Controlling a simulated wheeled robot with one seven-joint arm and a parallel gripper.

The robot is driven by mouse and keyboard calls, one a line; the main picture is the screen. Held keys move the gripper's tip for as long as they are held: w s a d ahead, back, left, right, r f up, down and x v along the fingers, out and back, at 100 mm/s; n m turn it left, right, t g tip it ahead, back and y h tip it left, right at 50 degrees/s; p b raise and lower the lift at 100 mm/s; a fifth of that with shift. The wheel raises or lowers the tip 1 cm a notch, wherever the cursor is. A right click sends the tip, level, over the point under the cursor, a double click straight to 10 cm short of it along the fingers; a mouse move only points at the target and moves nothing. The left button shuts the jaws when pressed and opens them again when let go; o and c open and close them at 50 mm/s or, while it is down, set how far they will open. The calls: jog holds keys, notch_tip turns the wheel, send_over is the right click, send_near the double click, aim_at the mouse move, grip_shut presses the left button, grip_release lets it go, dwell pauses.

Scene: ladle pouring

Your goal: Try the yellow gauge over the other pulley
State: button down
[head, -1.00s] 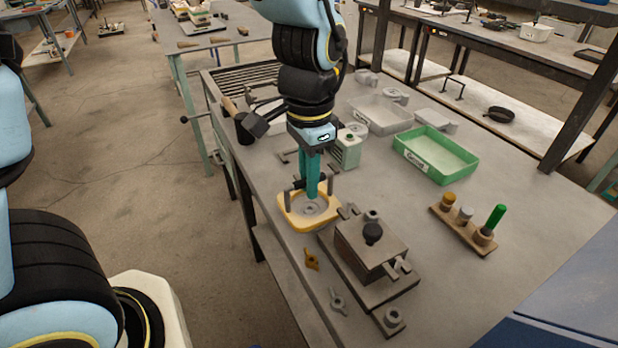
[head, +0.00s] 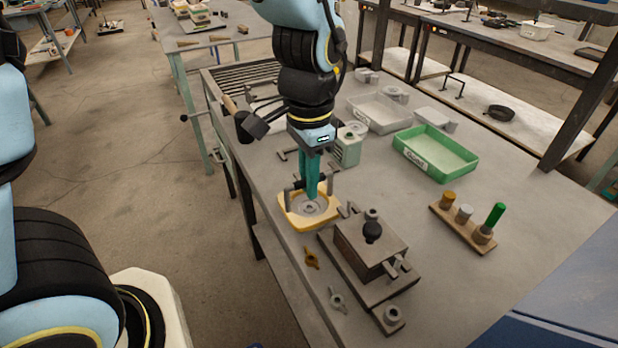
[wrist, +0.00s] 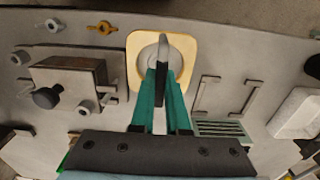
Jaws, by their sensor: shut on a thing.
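The yellow gauge (head: 296,224) is a flat, rounded yellow frame with a dark raised handle. It lies near the left edge of the workbench and also shows in the wrist view (wrist: 134,47). A grey round pulley (head: 312,209) shows inside its opening, so the frame is around it; I cannot tell how closely it fits. My gripper (head: 311,196) points down over the frame. Its green fingers are shut on the dark handle, as the wrist view (wrist: 161,98) also shows. The fingers hide part of the pulley and handle.
A dark block fixture (head: 365,246) with a black knob stands close by. A brass wing nut (head: 311,257) and a grey one (head: 337,300) lie near the front edge. A green tray (head: 440,155), a grey tray (head: 380,112) and a peg rack (head: 462,225) stand farther right.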

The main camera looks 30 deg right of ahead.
jog(key=shift+f, duration=0.1)
jog(key=c, duration=0.8)
grip_release()
jog(key=shift+c, duration=0.2)
notch_tip(320, 180, up, 11)
jog(key=shift+b, duration=0.45)
jog(key=shift+f, duration=0.1)
